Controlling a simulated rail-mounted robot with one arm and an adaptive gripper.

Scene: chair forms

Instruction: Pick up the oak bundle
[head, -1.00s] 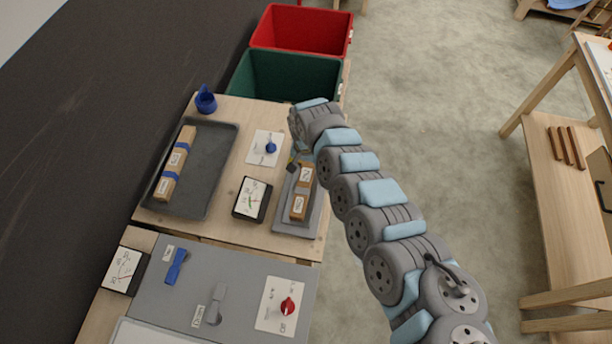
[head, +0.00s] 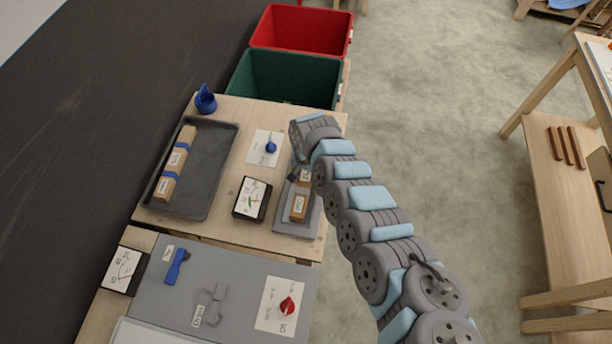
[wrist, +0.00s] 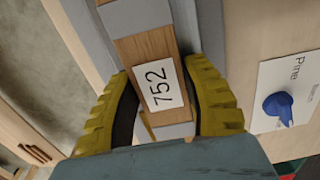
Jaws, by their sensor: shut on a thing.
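The oak bundle (head: 300,207), a brown wooden block with grey bands and white labels, lies on a grey plate (head: 285,226) at the right edge of the table in the head view. In the wrist view the bundle (wrist: 150,50) shows a label reading 752. My gripper (wrist: 161,72) has its two yellow fingers on either side of the bundle, shut on it near the label. In the head view my arm hides the bundle's far end and most of the gripper.
A dark tray (head: 214,170) to the left holds a paler bundle with blue bands (head: 174,172). A dial meter (head: 252,199) and a card with a blue knob (head: 266,149) stand between. Green (head: 285,80) and red (head: 300,30) bins stand behind the table.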

